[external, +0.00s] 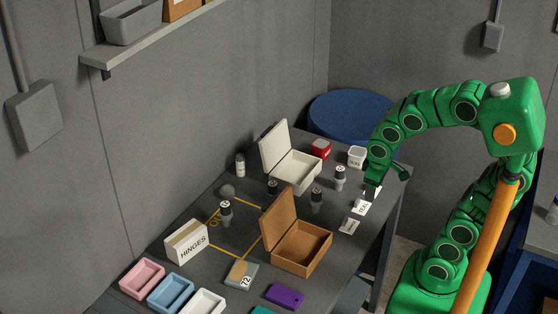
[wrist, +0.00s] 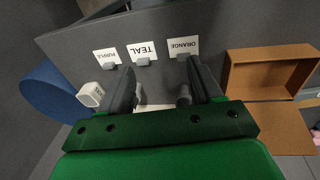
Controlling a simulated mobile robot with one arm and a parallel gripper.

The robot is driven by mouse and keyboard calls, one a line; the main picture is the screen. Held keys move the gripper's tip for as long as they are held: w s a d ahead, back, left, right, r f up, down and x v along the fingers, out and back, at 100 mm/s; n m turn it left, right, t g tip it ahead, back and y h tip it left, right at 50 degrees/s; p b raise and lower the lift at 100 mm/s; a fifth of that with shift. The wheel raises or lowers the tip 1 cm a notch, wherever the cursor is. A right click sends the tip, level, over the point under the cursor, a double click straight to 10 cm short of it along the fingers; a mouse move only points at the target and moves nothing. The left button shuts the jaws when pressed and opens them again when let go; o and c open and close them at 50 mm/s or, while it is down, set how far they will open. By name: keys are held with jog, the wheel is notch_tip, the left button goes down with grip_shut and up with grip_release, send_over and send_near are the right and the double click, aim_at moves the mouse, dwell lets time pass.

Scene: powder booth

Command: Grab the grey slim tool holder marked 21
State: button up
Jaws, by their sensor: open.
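Several small slim holders with grey or dark bodies stand on the dark table in the external view: one by the yellow outline (external: 225,212), one behind it (external: 273,188), one behind the brown box (external: 317,201), one right of the cream box (external: 340,176), and a paler one by the wall (external: 240,166). Their numbers are too small to read, so I cannot tell which is 21. My gripper (external: 372,190) hangs over the table's right edge, near the name cards, apart from these holders. In the wrist view my gripper (wrist: 161,72) is open, its fingers spread.
Name cards PURPLE (wrist: 106,57), TEAL (wrist: 142,50) and ORANGE (wrist: 184,44) stand below my fingers. An open brown box (external: 302,250), an open cream box (external: 293,175) and a HINGES box (external: 186,242) crowd the table. A blue round thing (external: 350,103) stands behind.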

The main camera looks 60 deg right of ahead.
jog(key=w+d+n+t, duration=0.3)
jog(key=w+t, duration=0.5)
jog(key=w, duration=2.2)
jog(key=n+y, duration=0.7)
jog(key=y, duration=0.5)
send_near(221, 213)
jog(key=w+a, duration=0.2)
jog(key=shift+x, duration=3.45)
jog(key=shift+w, duration=0.1)
jog(key=shift+c, duration=0.3)
grip_shut()
